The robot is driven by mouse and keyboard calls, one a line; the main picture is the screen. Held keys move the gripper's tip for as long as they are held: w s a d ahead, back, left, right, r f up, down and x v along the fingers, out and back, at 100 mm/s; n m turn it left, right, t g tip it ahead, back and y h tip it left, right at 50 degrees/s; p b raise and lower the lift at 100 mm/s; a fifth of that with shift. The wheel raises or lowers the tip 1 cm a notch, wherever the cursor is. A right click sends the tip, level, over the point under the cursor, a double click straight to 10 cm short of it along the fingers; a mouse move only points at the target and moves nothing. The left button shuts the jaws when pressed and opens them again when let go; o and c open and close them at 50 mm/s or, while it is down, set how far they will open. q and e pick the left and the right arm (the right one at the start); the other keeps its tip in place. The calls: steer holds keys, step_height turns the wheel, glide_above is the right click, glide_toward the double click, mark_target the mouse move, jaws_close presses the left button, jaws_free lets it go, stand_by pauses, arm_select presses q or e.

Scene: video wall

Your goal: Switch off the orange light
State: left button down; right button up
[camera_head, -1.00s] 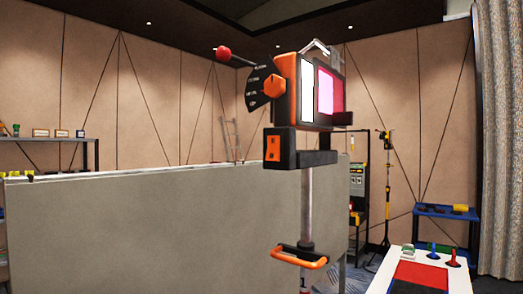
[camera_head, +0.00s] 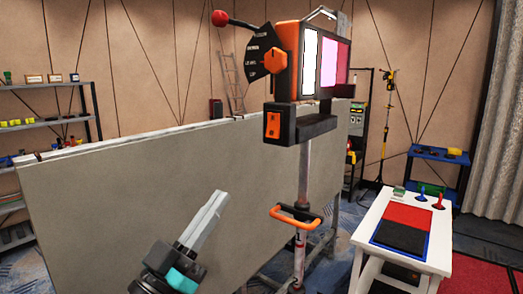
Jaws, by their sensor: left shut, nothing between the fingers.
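The orange and black light (camera_head: 290,62) stands on a metal pole (camera_head: 304,170) in the middle of the view. Its panel glows white and pink. A round dial with an orange knob (camera_head: 274,60) and a lever with a red ball (camera_head: 220,18) are on its left side. A black box with an orange switch (camera_head: 273,125) hangs below the lamp. My left gripper (camera_head: 219,194) is shut and empty, low and left of the pole, pointing up and right in front of the grey panel. It is apart from the light. My right gripper is not in view.
A long grey panel (camera_head: 130,195) stands behind the pole. An orange handle (camera_head: 295,218) is on the pole. A white table (camera_head: 436,255) with red and black mats is at right. Shelves (camera_head: 50,125) stand at far left, a blue rack (camera_head: 436,155) at back right.

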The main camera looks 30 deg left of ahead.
arm_select(q)
steer(key=r, duration=0.1)
steer(key=s+d+r+h, duration=0.1)
steer(key=r, duration=0.1)
steer(key=shift+s+m+t, duration=0.2)
steer(key=shift+m+t, duration=0.1)
steer(key=shift+w, duration=0.1)
